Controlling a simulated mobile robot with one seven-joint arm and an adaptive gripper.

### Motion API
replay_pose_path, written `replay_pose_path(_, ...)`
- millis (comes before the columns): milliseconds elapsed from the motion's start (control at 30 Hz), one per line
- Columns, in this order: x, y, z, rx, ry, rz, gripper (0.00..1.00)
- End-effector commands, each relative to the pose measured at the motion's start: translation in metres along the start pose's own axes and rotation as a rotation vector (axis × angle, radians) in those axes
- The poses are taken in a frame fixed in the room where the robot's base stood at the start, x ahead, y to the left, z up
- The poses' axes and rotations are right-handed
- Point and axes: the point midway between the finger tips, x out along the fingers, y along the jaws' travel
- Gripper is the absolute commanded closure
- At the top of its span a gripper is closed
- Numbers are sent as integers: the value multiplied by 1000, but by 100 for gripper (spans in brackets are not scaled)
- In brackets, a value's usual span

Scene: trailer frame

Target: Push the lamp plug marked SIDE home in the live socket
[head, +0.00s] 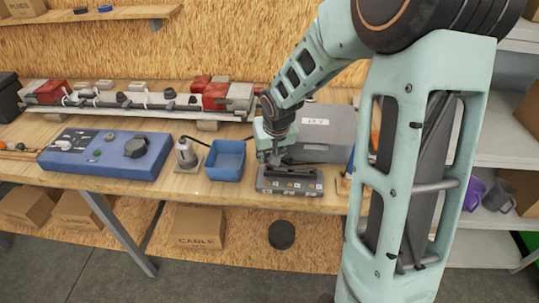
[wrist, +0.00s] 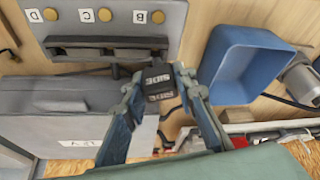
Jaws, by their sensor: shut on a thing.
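The black plug marked SIDE (wrist: 158,82) is between the fingers of my gripper (wrist: 157,88) in the wrist view, its white lettering showing. My gripper is shut on it. The grey socket block (wrist: 112,18) has tags D, C and B, round brass-coloured studs and a dark row of sockets along its near side. The plug is close to the B end of that row; I cannot tell whether it touches or enters a socket. In the head view my gripper (head: 273,156) is low over the socket block (head: 290,188), hiding part of it and the plug.
A blue bin (head: 226,160) stands left of the block. A grey case marked 12 V (head: 325,125) lies behind it. A blue control box (head: 108,153) and a grey cylindrical device (head: 186,153) stand farther left. The trailer light bar (head: 130,102) runs along the back.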

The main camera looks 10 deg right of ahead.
Motion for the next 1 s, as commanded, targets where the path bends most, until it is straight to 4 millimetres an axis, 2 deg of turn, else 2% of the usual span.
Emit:
replay_pose_path(133,7,0,2,0,1,0,84)
replay_pose_path(500,7,0,3,0,1,0,84)
replay_pose_path(1000,18,0,7,-1,1,0,84)
